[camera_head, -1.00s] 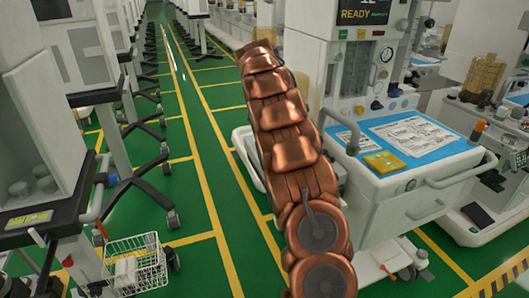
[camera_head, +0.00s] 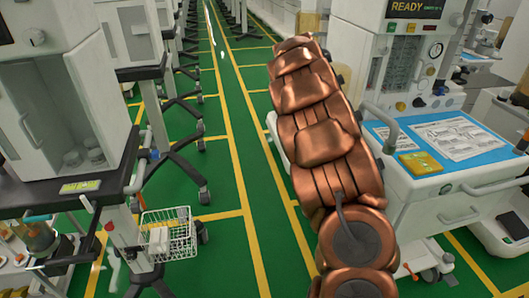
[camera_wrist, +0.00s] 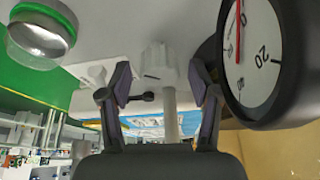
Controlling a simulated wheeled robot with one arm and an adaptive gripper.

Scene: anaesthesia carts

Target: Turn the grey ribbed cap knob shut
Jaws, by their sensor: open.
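The ribbed cap knob (camera_wrist: 158,62), pale grey to white, shows near the middle of the wrist view, with a pale stem below it in the picture. My gripper (camera_wrist: 162,84) is open, with one finger on each side of the cap in the picture. I cannot tell how far the cap is beyond the fingertips, and no contact is clear. In the head view my copper arm reaches toward the anaesthesia machine (camera_head: 370,40) and my gripper is hidden; I cannot make out the cap there.
A large round gauge (camera_wrist: 262,55) is close on the right in the wrist view. In the head view, a cart with a blue top (camera_head: 480,158) stands right; a wire basket (camera_head: 170,238) is lower left. Green floor lies between.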

